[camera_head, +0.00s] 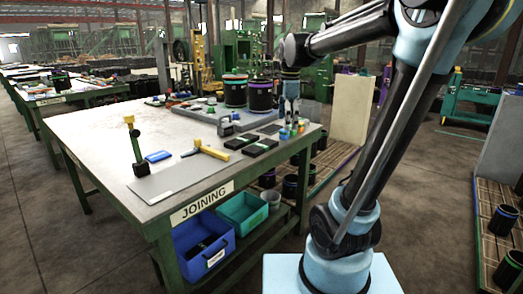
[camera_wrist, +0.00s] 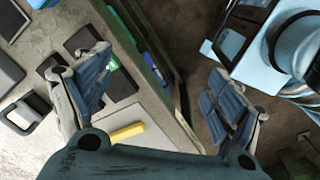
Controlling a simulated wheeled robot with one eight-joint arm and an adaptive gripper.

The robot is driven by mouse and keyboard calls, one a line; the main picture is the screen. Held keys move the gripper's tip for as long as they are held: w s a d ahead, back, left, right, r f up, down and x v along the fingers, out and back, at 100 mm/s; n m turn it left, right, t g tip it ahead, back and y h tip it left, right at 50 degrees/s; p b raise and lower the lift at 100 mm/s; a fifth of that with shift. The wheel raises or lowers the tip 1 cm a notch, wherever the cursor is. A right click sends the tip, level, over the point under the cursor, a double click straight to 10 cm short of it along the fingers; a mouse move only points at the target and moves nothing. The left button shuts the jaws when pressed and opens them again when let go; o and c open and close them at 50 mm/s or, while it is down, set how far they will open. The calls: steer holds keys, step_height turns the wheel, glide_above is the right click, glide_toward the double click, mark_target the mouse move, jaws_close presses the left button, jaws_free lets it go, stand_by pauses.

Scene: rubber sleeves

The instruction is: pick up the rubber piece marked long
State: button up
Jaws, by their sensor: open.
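Two upright black rubber sleeves stand on a grey tray at the back of the JOINING table, one with a green band (camera_head: 235,91) and one with a purple band (camera_head: 260,97). No "long" mark is readable on any piece. In the head view my gripper (camera_head: 289,106) hangs over the table's right part, right of these sleeves. In the wrist view my gripper (camera_wrist: 160,62) has its two blue-padded fingers wide apart with nothing between them. Below it lie the table's edge and floor; no sleeve is clearly visible there.
The JOINING table (camera_head: 100,128) holds black flat pads (camera_head: 260,147), a yellow-handled tool (camera_head: 210,152), a blue item (camera_head: 158,156) and small coloured bottles. Blue (camera_head: 203,240) and teal (camera_head: 242,209) bins sit on its lower shelf. More sleeves (camera_head: 503,222) stand on slatted pallets at right.

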steer(key=w+a+r+n, duration=0.4)
steer(key=w+a+n, duration=0.4)
steer(key=w+a, duration=0.15)
glide_above(261, 145)
steer(key=shift+n+g, duration=0.3)
steer(key=shift+n, duration=0.1)
steer(key=f, duration=1.2)
steer(key=shift+s+f, duration=0.15)
steer(key=shift+s, duration=0.05)
steer(key=shift+w+a+f, duration=0.1)
steer(key=shift+f, duration=2.5)
steer(key=c, duration=1.3)
